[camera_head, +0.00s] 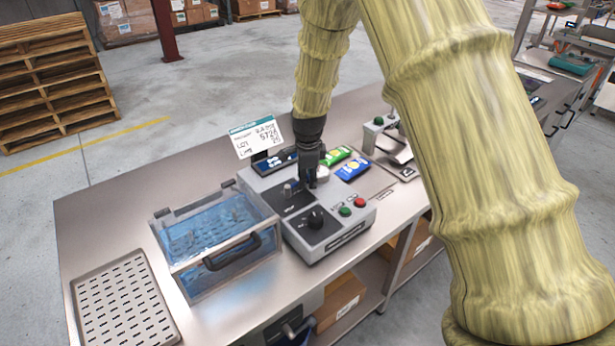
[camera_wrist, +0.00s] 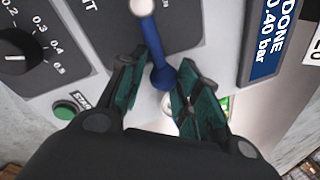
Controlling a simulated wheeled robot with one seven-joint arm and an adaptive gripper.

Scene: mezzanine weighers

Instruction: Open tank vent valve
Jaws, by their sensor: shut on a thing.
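A blue lever (camera_wrist: 154,52) on a silver pivot (camera_wrist: 142,7) rises from a dark panel on the grey control box (camera_head: 327,246). I take it to be the vent valve handle. My gripper (camera_wrist: 160,78) has its green-padded fingers on either side of the lever's free end, shut on it. In the head view my gripper (camera_head: 309,180) reaches down over the back right of the box and hides the lever. The clear tank (camera_head: 207,278) of blue water stands left of the box.
The box has a black dial (camera_head: 315,217), a green button (camera_head: 345,211), a red button (camera_head: 359,202) and a display reading DONE, 0.40 bar (camera_wrist: 265,42). A lot card (camera_head: 256,137) stands behind. A perforated tray (camera_head: 122,300) lies at the bench's left.

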